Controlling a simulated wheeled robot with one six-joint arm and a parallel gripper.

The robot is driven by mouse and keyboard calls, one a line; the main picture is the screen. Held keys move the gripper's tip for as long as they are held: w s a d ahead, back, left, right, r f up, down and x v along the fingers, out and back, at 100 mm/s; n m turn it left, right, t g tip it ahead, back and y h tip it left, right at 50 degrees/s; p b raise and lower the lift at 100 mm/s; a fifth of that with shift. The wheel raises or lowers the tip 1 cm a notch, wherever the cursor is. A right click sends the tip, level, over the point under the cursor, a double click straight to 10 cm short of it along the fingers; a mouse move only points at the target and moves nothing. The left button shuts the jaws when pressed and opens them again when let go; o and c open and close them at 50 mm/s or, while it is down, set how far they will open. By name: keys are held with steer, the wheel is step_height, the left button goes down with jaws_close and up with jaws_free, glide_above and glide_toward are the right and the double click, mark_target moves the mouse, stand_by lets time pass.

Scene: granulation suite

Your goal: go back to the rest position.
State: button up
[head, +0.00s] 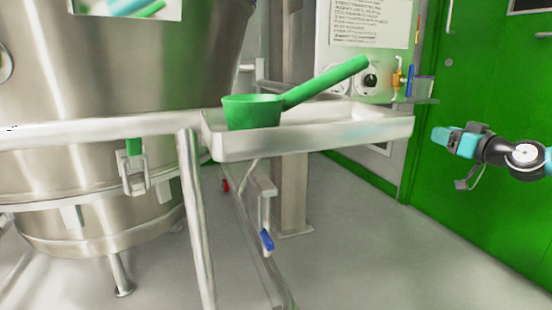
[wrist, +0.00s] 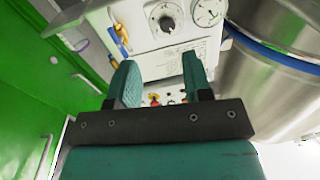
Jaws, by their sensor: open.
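My gripper (head: 441,137) is at the right of the head view, in front of the green door and apart from the tray. In the wrist view my gripper (wrist: 160,82) shows two teal fingers spread apart with nothing between them. A green scoop (head: 252,111) stands in a white tray (head: 330,137), its long handle slanting up to the right. The scoop does not show in the wrist view.
A large steel vessel (head: 90,75) fills the left, with a clamp (head: 134,172) on its band. A control panel (head: 370,60) with a knob and a blue-handled valve is behind the tray. A green door (head: 480,90) is at right.

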steer(key=s+a+f+m+g+h, duration=0.2)
steer(key=s+a+f+g+h, duration=0.1)
steer(key=s+a+f+g, duration=0.9)
steer(key=s+a+f+m+g+h+p, duration=0.1)
steer(key=s+h, duration=0.1)
steer(key=s, duration=0.8)
steer(key=s+a+f+m+g+h+p, duration=0.1)
steer(key=s+f+h, duration=0.1)
steer(key=s, duration=0.8)
steer(key=s+a+r+n+g+y+p, duration=0.1)
steer(key=s+a+r+n+p, duration=0.15)
steer(key=a+r+p, duration=0.5)
steer(key=s+a+r+n+g+y+p, duration=0.15)
steer(key=s+r+p, duration=0.3)
steer(key=r, duration=0.55)
steer(key=s+a+r+n+y+p, duration=0.1)
steer(key=s+a+r+n+p, duration=0.2)
steer(key=a+r+p, duration=0.45)
step_height(320, 180, up, 38)
steer(key=d+p, duration=0.2)
steer(key=p, duration=3.3)
steer(key=shift+d+r, duration=0.2)
steer(key=shift+d, duration=0.1)
steer(key=shift+s, duration=0.15)
steer(key=shift+c, duration=0.2)
